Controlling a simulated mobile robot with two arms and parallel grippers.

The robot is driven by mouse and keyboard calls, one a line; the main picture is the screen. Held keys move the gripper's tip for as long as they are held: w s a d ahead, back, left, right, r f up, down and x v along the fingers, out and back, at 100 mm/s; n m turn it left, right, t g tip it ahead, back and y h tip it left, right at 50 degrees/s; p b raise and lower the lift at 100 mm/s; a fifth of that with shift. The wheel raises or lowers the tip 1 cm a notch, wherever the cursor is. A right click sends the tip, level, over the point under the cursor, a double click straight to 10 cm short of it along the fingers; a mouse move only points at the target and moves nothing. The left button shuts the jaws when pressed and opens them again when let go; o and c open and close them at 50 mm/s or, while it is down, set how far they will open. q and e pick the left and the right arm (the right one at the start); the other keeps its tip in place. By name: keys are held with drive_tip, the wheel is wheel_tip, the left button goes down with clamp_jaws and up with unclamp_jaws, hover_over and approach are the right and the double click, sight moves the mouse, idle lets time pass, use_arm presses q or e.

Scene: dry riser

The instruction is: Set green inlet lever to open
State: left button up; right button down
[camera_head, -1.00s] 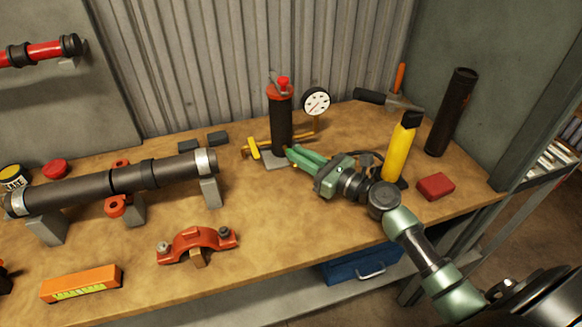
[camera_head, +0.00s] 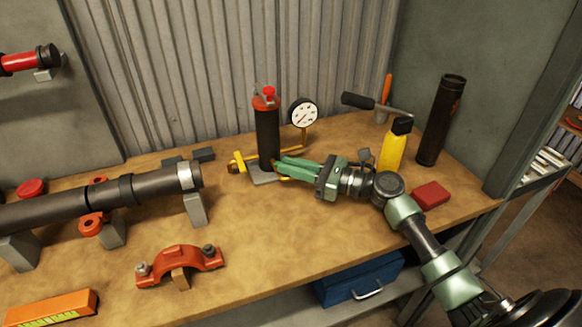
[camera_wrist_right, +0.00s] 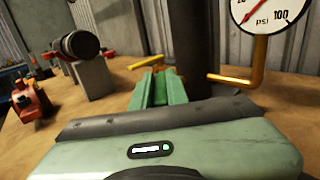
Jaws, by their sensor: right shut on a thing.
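The black riser cylinder (camera_head: 267,138) with a red top stands upright on a small grey base (camera_head: 265,178) on the bench. A round white gauge (camera_head: 303,113) is on a brass pipe at its right. A yellow lever (camera_head: 239,161) sticks out left of the riser; it also shows in the wrist view (camera_wrist_right: 149,62). My right gripper (camera_head: 280,168) is low at the riser's right side, pointing left. Its green fingers are close together around a narrow green piece (camera_wrist_right: 158,86), apparently the green inlet lever, mostly hidden by them. My left gripper is not in view.
A yellow canister (camera_head: 393,150), a hammer (camera_head: 376,104), a dark tube (camera_head: 441,120) and a red block (camera_head: 431,195) stand or lie to the right. A clamped pipe (camera_head: 85,202) and an orange coupling (camera_head: 180,266) lie left. The bench front centre is clear.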

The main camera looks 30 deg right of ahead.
drive_tip(key=c, duration=1.4)
unclamp_jaws()
drive_tip(key=b+v, duration=0.1)
drive_tip(key=v, duration=0.6)
drive_tip(key=shift+f, duration=0.1)
drive_tip(key=shift+s+d, duration=0.3)
drive_tip(key=shift+s, duration=0.05)
